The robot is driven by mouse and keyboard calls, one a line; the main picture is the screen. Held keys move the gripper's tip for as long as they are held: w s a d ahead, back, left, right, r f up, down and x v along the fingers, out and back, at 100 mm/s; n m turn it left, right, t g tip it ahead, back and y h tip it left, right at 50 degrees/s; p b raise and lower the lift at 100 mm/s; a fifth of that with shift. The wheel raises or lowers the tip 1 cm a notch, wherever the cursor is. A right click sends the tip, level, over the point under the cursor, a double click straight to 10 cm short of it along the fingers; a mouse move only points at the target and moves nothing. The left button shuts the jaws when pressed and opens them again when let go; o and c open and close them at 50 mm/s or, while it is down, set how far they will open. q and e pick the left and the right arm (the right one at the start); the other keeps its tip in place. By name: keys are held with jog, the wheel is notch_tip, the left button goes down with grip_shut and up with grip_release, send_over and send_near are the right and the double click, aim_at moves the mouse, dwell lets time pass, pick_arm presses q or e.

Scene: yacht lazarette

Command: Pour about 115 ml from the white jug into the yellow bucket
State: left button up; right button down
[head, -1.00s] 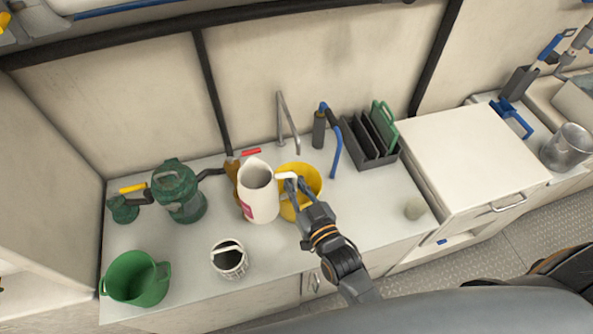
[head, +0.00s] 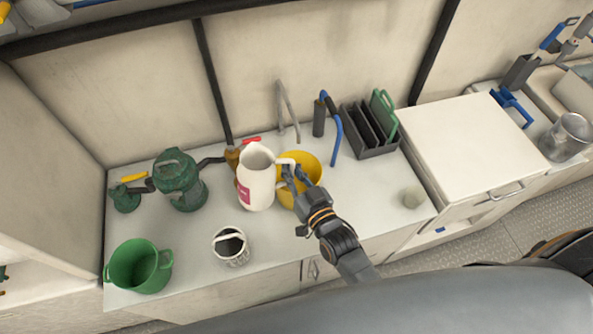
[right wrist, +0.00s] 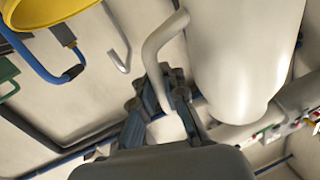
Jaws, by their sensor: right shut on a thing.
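The white jug (head: 257,187) with a pink label is roughly upright in the head view, at the left side of the yellow bucket (head: 312,166). My right gripper (head: 289,175) is shut on the jug's handle, in front of the bucket, hiding part of it. In the right wrist view, the fingers (right wrist: 162,95) close around the handle of the jug (right wrist: 240,60), and the bucket's rim (right wrist: 60,14) shows at the top left. No stream shows, and the liquid level inside the jug cannot be made out. My left gripper is not in view.
On the counter (head: 330,205) stand a green bucket (head: 138,268), a white can with a dark inside (head: 231,248), a dark green canister (head: 180,184), a faucet (head: 287,110) and a dark rack (head: 370,130). A white cabinet (head: 465,145) stands right. The counter right of the bucket is mostly clear.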

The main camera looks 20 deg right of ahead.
jog(key=shift+w+d+f+m+g, duration=0.2)
jog(key=shift+f+m+g, duration=0.25)
jog(key=shift+m, duration=0.45)
notch_tip(320, 180, down, 7)
jog(key=m+b, duration=0.2)
jog(key=b, duration=0.1)
jog(key=m+g+b, duration=0.1)
jog(key=m+b, duration=0.1)
jog(key=b, duration=0.1)
jog(key=shift+d+r+m+g+y, duration=0.1)
jog(key=shift+r+m+g+y, duration=0.05)
jog(key=shift+m+g+y, duration=0.2)
jog(key=shift+s+a+r+m+p, duration=0.15)
jog(key=shift+a+r+m+p, duration=0.1)
jog(key=shift+r+p, duration=0.35)
jog(key=m, duration=0.1)
jog(key=a+m+y, duration=0.1)
jog(key=s+m+g, duration=0.1)
jog(key=m, duration=0.1)
jog(key=shift+a+r+y, duration=0.1)
jog(key=shift+a+y, duration=0.15)
jog(key=shift+y, duration=0.1)
jog(key=shift+w+d+r+m, duration=0.1)
jog(key=shift+r+m, duration=0.05)
jog(key=shift+m, duration=0.15)
jog(key=shift+a+f+m+y, duration=0.25)
jog(key=shift+m+y, duration=0.15)
jog(key=shift+m, duration=0.1)
